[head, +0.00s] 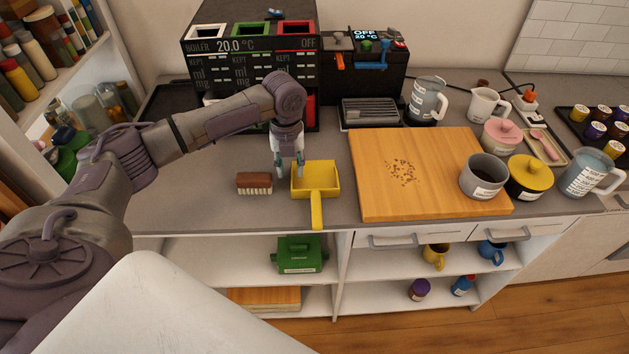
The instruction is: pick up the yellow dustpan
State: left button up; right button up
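The yellow dustpan (317,181) lies on the grey counter, with its handle pointing to the front and reaching over the counter's front edge. My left gripper (289,173) points down at the dustpan's back left corner. Its two fingers look spread apart. One finger is near the dustpan's left wall; whether it touches I cannot tell. My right gripper is not in view.
A brown brush (254,182) lies just left of the dustpan. A wooden board (425,190) with crumbs lies to the right, with a grey pot (483,177) on it. A black machine (250,60) stands behind. Shelves (215,262) are below the counter.

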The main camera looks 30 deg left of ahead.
aim_at(292, 179)
pick_arm(q)
jog(key=shift+w+f+p, duration=0.1)
jog(key=shift+f+p, duration=0.3)
jog(key=shift+f, duration=1.5)
grip_shut()
